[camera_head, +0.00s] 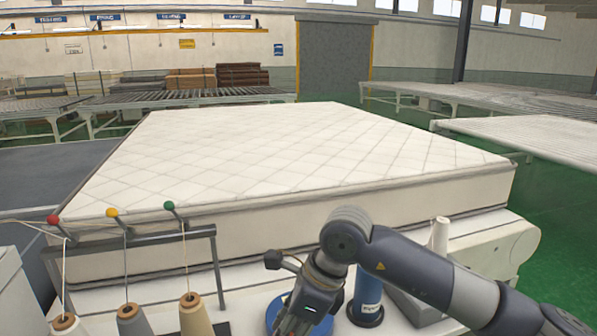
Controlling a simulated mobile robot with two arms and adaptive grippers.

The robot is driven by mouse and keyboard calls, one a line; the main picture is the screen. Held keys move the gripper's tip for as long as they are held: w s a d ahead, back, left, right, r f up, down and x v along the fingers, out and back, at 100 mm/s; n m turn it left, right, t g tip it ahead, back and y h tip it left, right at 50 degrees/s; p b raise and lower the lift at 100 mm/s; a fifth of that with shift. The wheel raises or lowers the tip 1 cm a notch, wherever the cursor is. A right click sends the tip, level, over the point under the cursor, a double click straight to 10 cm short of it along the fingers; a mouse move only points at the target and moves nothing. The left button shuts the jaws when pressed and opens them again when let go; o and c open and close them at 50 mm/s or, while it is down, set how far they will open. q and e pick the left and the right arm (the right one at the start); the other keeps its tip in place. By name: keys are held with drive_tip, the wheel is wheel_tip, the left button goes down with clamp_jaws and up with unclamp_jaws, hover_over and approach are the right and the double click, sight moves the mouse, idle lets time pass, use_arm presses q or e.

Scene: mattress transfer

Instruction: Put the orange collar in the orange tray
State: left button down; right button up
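I cannot make out an orange collar or an orange tray in the head view. My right gripper (303,308) comes in from the right, bent downward at the bottom middle, over a blue round object (274,318) that it partly covers. Its fingers are hidden, so I cannot tell whether it is open or holds anything. My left gripper is not in view.
A quilted white mattress (290,150) fills the middle. Thread cones (194,315) stand at the lower left under a dark rail (130,245) with coloured knobs. A blue cylinder (369,292) and a white cone (440,234) stand near my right arm. Roller tables (190,97) lie behind.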

drive_tip(key=s+d+f+n+g+h, duration=0.2)
drive_tip(key=s+d+n, duration=0.4)
drive_tip(key=d+n, duration=0.4)
drive_tip(key=s+d+f+n+g+h, duration=0.2)
drive_tip(key=s+d+n, duration=0.4)
drive_tip(key=d+n, duration=0.3)
drive_tip(key=shift+s+d+f+n+g, duration=0.3)
drive_tip(key=shift+d+f+n+g, duration=0.15)
drive_tip(key=shift+d+f, duration=0.5)
drive_tip(key=shift+d+r, duration=0.1)
drive_tip(key=shift+r, duration=0.1)
